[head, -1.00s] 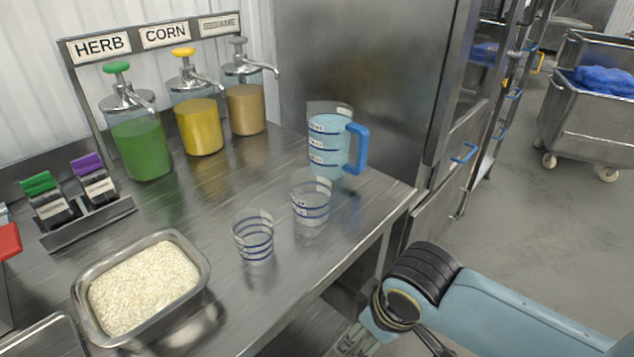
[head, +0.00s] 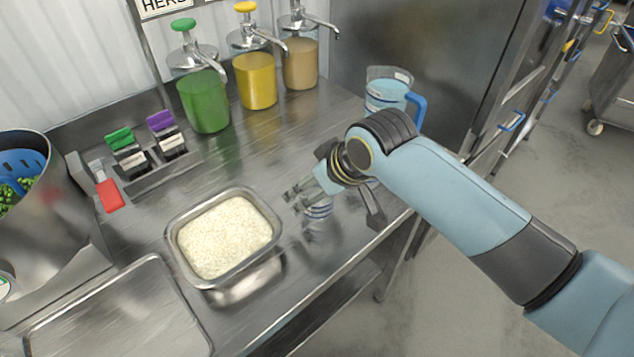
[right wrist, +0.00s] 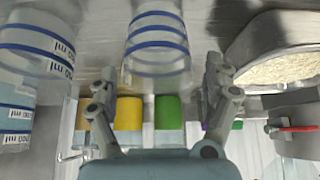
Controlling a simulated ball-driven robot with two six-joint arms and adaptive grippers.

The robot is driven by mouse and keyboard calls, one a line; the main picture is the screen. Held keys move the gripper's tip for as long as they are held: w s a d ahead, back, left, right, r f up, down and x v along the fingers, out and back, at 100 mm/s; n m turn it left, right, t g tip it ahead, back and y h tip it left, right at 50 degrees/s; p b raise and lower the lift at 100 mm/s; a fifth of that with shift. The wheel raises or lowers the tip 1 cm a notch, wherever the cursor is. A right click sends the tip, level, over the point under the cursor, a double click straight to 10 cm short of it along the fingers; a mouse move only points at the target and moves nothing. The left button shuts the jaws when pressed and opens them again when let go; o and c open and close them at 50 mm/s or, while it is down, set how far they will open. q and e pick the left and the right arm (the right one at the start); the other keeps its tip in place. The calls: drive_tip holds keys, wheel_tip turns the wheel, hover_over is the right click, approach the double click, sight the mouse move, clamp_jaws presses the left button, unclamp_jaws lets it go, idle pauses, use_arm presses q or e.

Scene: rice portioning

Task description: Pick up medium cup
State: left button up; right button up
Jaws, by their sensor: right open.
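A clear cup with blue bands (head: 318,213) stands on the steel counter, right of the rice tray, partly hidden by my right gripper (head: 335,203). In the right wrist view the same cup (right wrist: 157,45) is centred ahead of my open right gripper (right wrist: 160,85), in line with the gap between the fingers. I cannot tell whether the fingers touch it. A second clear banded cup (right wrist: 40,40) with printed labels shows at the left of the wrist view; my arm hides it in the head view. My left gripper is not in view.
The rice tray (head: 176,262) is left of the cup. A blue-handled jug (head: 388,92) stands behind my right arm. Pump dispensers (head: 205,100) line the back. A flat tray (head: 140,347) is at the front left; the counter's front edge is close to the cup.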

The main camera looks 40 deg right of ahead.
sight(308, 193)
drive_tip(key=x, duration=0.4)
drive_tip(key=shift+d, duration=0.1)
drive_tip(key=shift+c, duration=0.4)
drive_tip(key=c, duration=1.1)
